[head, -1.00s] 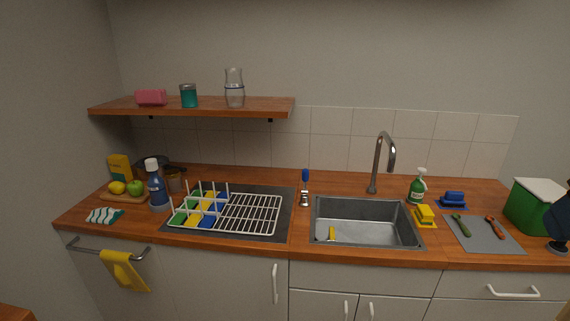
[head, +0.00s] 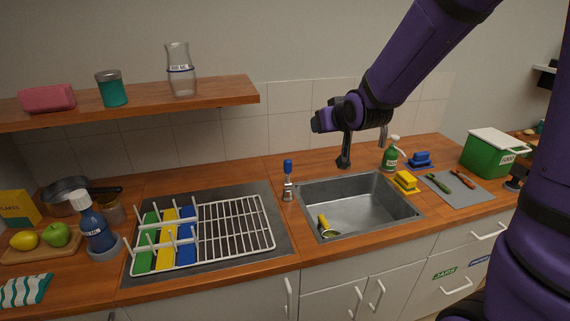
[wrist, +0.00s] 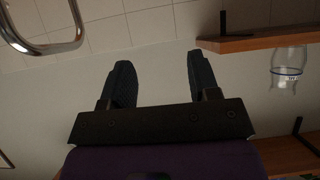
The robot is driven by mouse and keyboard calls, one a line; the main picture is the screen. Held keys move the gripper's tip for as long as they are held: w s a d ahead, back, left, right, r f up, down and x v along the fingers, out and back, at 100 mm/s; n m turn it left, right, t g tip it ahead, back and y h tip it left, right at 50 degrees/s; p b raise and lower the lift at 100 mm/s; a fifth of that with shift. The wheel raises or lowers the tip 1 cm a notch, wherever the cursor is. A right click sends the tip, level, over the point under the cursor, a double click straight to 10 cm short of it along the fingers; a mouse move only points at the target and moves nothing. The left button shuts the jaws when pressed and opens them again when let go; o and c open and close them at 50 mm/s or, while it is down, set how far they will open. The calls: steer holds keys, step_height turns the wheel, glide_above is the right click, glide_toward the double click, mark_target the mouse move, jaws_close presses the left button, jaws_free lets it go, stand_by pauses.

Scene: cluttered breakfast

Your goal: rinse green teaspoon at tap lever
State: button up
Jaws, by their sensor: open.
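A green utensil (head: 464,180) lies on the grey mat right of the sink; I cannot tell for certain that it is a teaspoon. The tap spout (head: 384,135) stands behind the sink (head: 357,208), partly hidden by my arm. It also shows close by in the wrist view (wrist: 45,47). An upright piece with a blue top (head: 288,167) and metallic base stands left of the sink, possibly the tap lever. My gripper (head: 343,162) hangs above the back of the sink, pointing down. Its two fingers stand apart and empty in the wrist view (wrist: 160,82).
A yellow-handled utensil (head: 323,222) lies in the sink. A white rack (head: 236,228) stands left. The shelf (head: 225,93) holds a glass jar.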

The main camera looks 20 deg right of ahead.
steer(key=w+a+f+t+y, duration=0.1)
steer(key=w+a+f+t, duration=0.15)
steer(key=w+f, duration=0.65)
steer(key=n+t+y, duration=0.2)
steer(key=t, duration=0.1)
glide_toward(286, 163)
steer(key=w+f, duration=0.2)
steer(key=w, duration=0.3)
steer(key=w+a, duration=0.1)
steer(key=w, duration=0.6)
steer(key=shift+w+a+r, duration=0.1)
steer(key=shift+w+a, duration=0.05)
steer(key=shift+w, duration=0.05)
